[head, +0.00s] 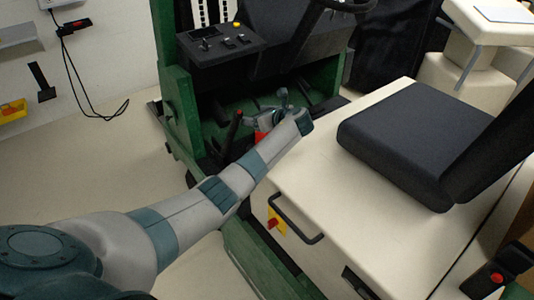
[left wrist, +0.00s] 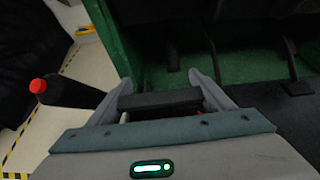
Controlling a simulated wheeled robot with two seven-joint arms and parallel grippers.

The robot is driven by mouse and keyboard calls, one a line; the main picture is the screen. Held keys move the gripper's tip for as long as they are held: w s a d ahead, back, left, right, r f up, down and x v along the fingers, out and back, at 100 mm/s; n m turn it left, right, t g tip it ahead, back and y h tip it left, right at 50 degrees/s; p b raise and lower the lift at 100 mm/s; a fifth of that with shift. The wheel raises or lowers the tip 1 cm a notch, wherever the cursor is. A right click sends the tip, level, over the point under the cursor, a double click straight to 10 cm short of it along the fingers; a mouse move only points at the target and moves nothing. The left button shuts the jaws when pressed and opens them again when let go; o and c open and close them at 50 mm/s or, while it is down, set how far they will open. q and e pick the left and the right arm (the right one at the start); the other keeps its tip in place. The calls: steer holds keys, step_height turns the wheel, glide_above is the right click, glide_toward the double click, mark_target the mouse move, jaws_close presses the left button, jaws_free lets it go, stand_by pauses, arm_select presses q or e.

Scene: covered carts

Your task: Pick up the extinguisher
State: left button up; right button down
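A small red patch (head: 262,136), which I take to be part of the extinguisher, shows in the head view just behind my left gripper. Most of it is hidden by the gripper and wrist. My left gripper (head: 268,108) is over the green floor of the vehicle, its fingers spread. In the left wrist view the two fingers (left wrist: 160,78) stand wide apart. A black bar (left wrist: 160,100) lies across the gap between them; I cannot tell whether the fingers touch it. My right gripper is not in view.
A black lever with a red tip (left wrist: 70,93) stands close to the left finger. The green post (head: 178,110), control panel (head: 215,42) and steering wheel (head: 345,5) surround the footwell. The cream seat box (head: 340,215) with dark seat (head: 400,150) lies right of my arm.

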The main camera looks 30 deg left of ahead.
arm_select(q)
steer(key=c, duration=0.5)
steer(key=shift+w+r, duration=0.1)
steer(key=shift+r, duration=0.15)
steer(key=c, duration=0.4)
steer(key=shift+o, duration=0.2)
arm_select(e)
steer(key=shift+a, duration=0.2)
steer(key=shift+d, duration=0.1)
